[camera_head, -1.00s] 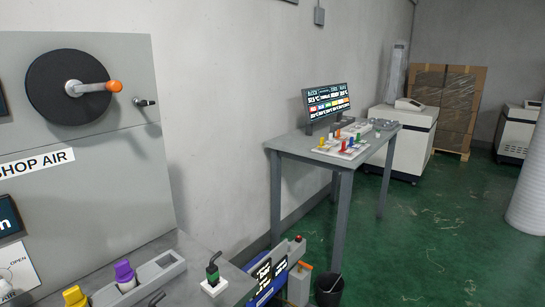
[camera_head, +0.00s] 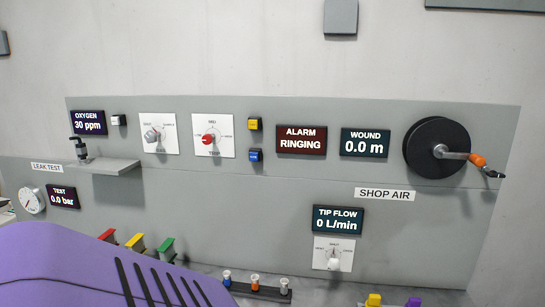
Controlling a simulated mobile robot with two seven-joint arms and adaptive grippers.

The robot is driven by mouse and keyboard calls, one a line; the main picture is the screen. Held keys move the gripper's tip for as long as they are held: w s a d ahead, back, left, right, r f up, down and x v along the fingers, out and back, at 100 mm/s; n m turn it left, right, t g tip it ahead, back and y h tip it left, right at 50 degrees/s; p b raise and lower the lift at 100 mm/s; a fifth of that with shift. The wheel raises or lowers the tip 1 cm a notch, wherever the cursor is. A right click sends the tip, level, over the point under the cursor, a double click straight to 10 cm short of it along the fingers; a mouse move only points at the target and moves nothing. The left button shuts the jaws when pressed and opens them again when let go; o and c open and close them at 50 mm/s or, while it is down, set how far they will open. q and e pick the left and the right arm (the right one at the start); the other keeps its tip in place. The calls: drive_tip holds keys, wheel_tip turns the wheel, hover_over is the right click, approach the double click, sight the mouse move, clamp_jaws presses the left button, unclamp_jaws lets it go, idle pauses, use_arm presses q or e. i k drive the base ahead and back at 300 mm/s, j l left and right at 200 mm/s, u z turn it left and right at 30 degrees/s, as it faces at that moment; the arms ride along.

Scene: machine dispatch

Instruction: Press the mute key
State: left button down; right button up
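A grey panel (camera_head: 370,230) on the wall holds the controls. A dark display (camera_head: 301,141) on it reads ALARM RINGING. Just left of this display are two small square keys, a yellow one (camera_head: 255,124) above and a blue one (camera_head: 255,155) below. Their lettering is too small to read. A small white key (camera_head: 118,120) sits right of the OXYGEN display (camera_head: 89,122). I cannot tell from labels which key is the mute key. Neither of my grippers is in view.
Two white dial plates (camera_head: 213,135) (camera_head: 158,134) are left of the keys. A grey shelf (camera_head: 105,166) juts out at left. A black reel (camera_head: 436,147) with an orange-handled crank is at right. Red, yellow and green levers (camera_head: 135,243) and small vials (camera_head: 255,282) stand below.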

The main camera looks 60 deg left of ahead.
sight(253, 155)
drive_tip(key=u, duration=2.05)
